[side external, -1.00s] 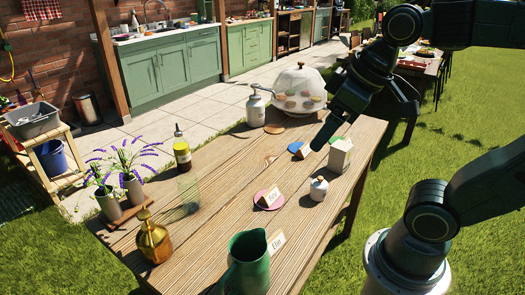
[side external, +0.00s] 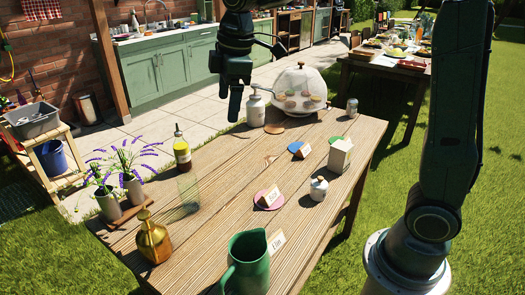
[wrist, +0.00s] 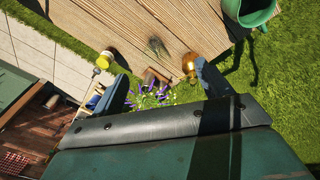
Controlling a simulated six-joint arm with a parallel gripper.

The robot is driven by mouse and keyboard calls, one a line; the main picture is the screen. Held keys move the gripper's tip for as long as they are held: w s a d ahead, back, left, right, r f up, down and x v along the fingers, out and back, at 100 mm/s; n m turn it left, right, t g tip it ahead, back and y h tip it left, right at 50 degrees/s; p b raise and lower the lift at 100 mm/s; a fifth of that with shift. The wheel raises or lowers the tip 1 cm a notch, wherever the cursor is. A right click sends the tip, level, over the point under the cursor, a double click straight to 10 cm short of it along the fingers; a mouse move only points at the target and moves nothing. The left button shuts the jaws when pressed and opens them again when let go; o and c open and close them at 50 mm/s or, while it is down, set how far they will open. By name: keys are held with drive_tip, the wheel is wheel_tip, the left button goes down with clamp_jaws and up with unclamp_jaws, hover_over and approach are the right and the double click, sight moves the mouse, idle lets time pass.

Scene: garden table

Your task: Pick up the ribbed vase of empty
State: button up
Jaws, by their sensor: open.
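A clear, empty glass vase (side external: 188,192), faint and see-through, stands upright on the left part of the wooden table (side external: 235,195). It looks like the ribbed vase, though its ribs are hard to make out. In the wrist view the glass vase (wrist: 157,47) shows faintly above the space between my fingers. My gripper (side external: 236,108) is open and empty, pointing down, high over the table's back-left side and apart from the vase. In the wrist view my gripper (wrist: 164,84) has its fingers spread wide.
Close around the vase stand an oil bottle (side external: 182,154), lavender vases (side external: 133,188) and a brass bottle (side external: 153,240). A green pitcher (side external: 248,265) is at the front. A white soap bottle (side external: 255,108) and glass dome (side external: 300,85) stand at the back. A white carton (side external: 340,157) is right.

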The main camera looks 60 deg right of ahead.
drive_tip(key=w+a+f+n+g, duration=0.1)
drive_tip(key=w+a+f+n, duration=0.1)
drive_tip(key=w+f+n, duration=0.5)
drive_tip(key=g, duration=0.1)
hover_over(187, 180)
drive_tip(key=s+a, duration=0.2)
wheel_tip(187, 180, down, 6)
drive_tip(key=shift+w+d+f+n, duration=0.1)
drive_tip(key=shift+d+n, duration=0.05)
drive_tip(key=shift+n, duration=0.15)
wheel_tip(187, 180, down, 8)
drive_tip(key=shift+f, duration=0.25)
drive_tip(key=shift+f, duration=2.6)
